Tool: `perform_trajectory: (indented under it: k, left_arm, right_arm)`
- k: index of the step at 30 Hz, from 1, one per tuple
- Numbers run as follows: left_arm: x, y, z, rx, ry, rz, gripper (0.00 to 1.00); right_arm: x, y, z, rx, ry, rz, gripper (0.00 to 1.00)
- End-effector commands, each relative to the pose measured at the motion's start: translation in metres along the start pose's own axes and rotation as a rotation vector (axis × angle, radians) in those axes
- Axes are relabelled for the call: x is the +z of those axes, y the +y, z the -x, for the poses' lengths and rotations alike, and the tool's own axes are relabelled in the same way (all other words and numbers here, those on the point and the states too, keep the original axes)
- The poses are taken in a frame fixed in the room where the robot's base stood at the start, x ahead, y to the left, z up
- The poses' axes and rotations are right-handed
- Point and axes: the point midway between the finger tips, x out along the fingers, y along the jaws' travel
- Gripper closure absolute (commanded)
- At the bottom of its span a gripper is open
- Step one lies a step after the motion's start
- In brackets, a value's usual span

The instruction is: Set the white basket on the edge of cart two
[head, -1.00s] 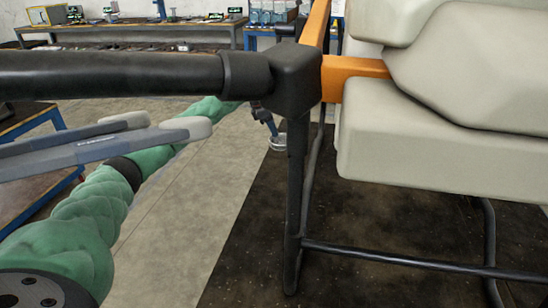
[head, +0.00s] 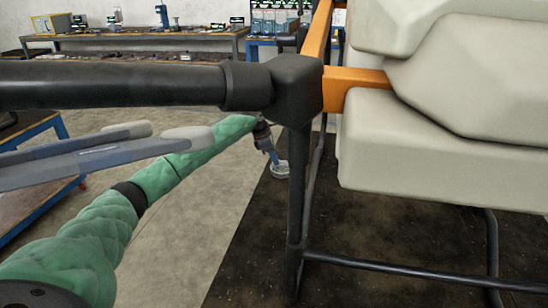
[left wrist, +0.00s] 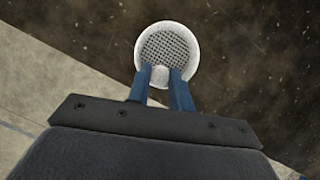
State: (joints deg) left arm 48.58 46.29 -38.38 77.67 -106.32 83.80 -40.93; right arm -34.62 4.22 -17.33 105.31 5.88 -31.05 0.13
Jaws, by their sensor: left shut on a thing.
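The white basket (left wrist: 167,45) is a small round mesh-bottomed strainer with a white rim, seen in the left wrist view. My left gripper (left wrist: 161,82) is shut on its near edge and holds it over the dark mat. In the head view the basket (head: 280,171) hangs small below the left gripper (head: 273,158), at the end of my green-sleeved arm, just left of the drone's black leg. My right gripper is not in view. I cannot make out which thing is cart two.
The spray drone's pale tank (head: 430,140), orange frame and black landing legs (head: 297,200) fill the right, with a black drone arm across the upper left. A dark mat (head: 245,270) lies under it. Blue-framed workbenches (head: 140,42) stand at the back and left.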

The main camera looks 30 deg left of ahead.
Motion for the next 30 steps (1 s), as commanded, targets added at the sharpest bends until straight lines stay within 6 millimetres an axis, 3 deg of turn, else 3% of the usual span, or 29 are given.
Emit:
perform_trajectory:
  k: [1,2,4,5,17,30]
  left_arm:
    - [-0.001,0.0,-0.002,0.0,0.001,0.0,1.0]
    - [-0.001,0.0,-0.001,0.0,0.0,0.0,0.73]
    - [-0.001,0.0,-0.001,0.0,0.0,0.0,0.59]
    - [-0.001,0.0,-0.001,0.0,0.0,0.0,0.57]
    - [0.0,0.001,0.007,0.002,0.0,0.0,0.57]
    - [0.0,0.001,0.085,0.003,0.0,0.0,0.57]
  right_arm:
    - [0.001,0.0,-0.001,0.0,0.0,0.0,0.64]
    - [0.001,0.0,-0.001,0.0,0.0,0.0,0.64]
    - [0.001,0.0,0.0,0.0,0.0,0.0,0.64]
    - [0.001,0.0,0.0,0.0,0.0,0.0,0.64]
    - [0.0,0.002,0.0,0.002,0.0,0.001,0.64]
    - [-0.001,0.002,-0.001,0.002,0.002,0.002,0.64]
